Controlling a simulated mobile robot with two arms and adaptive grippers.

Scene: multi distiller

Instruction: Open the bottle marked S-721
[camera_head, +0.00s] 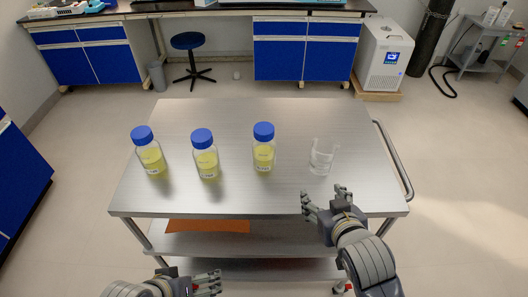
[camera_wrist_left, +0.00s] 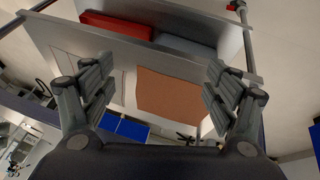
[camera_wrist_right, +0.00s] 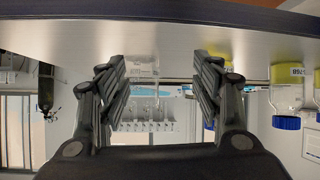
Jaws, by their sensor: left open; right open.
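Three clear bottles with blue caps and yellow liquid stand upright in a row on the metal cart: a left one (camera_head: 151,157), a middle one (camera_head: 206,162) and a right one (camera_head: 264,154). All caps are on. Their labels are too small to read in the head view. One bottle (camera_wrist_right: 286,90) shows upside down at the right of the right wrist view; its label is not clearly readable. My right gripper (camera_head: 325,200) is open and empty over the cart's front right, near the beaker. My left gripper (camera_head: 210,283) is open and empty, low in front of the cart.
A clear glass beaker (camera_head: 321,161) stands right of the bottles. The cart top (camera_head: 240,196) is bare in front of them. An orange sheet (camera_head: 208,226) lies on the lower shelf. The cart handle (camera_head: 393,160) is at right; a blue stool (camera_head: 187,41) stands behind.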

